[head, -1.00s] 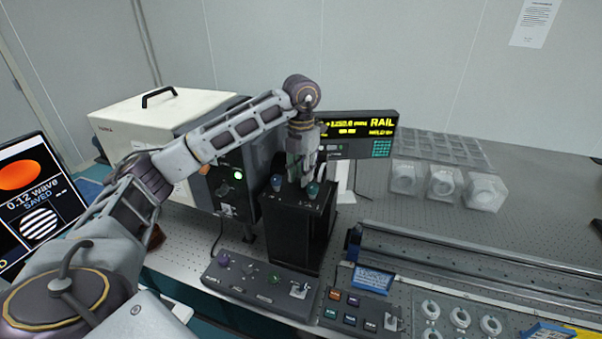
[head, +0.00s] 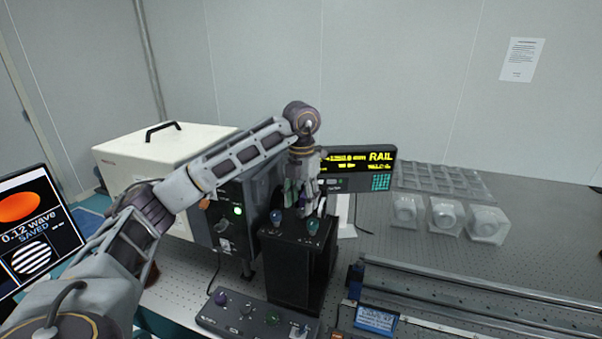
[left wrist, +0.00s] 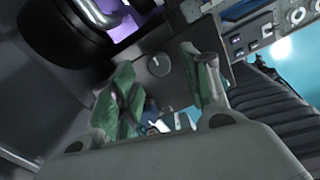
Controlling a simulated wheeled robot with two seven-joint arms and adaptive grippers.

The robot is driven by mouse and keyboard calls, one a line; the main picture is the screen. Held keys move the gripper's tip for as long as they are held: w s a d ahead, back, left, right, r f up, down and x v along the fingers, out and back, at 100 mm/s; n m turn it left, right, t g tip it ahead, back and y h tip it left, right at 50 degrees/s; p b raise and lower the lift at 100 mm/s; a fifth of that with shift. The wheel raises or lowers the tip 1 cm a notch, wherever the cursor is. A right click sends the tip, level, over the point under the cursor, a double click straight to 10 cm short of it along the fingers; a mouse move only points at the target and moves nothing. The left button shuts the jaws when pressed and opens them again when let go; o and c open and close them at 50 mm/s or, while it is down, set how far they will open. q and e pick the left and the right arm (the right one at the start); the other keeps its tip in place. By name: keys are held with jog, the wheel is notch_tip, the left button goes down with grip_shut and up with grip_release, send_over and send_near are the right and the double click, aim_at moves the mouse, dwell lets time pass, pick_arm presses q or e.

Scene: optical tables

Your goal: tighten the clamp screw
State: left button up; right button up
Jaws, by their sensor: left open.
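A tall black block (head: 294,262) stands on the table. Its top carries a blue knob (head: 276,217) at left and a teal knob (head: 312,226) at right. My left gripper (head: 305,198) points down just above the block's top, open. In the left wrist view its two green-padded fingers are spread apart with nothing gripped between them. A small round grey knob (left wrist: 160,65) on a dark face shows beyond the gap, apart from the fingers. I cannot tell which part is the clamp screw. My right gripper is not in view.
A control box (head: 255,318) with knobs stands in front of the block. Metal rails (head: 480,285) run to the right.

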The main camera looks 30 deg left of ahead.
aim_at(301, 210)
pick_arm(q)
notch_tip(301, 210, up, 9)
jog(key=shift+r, duration=0.15)
dwell(1.3)
dwell(0.3)
dwell(0.4)
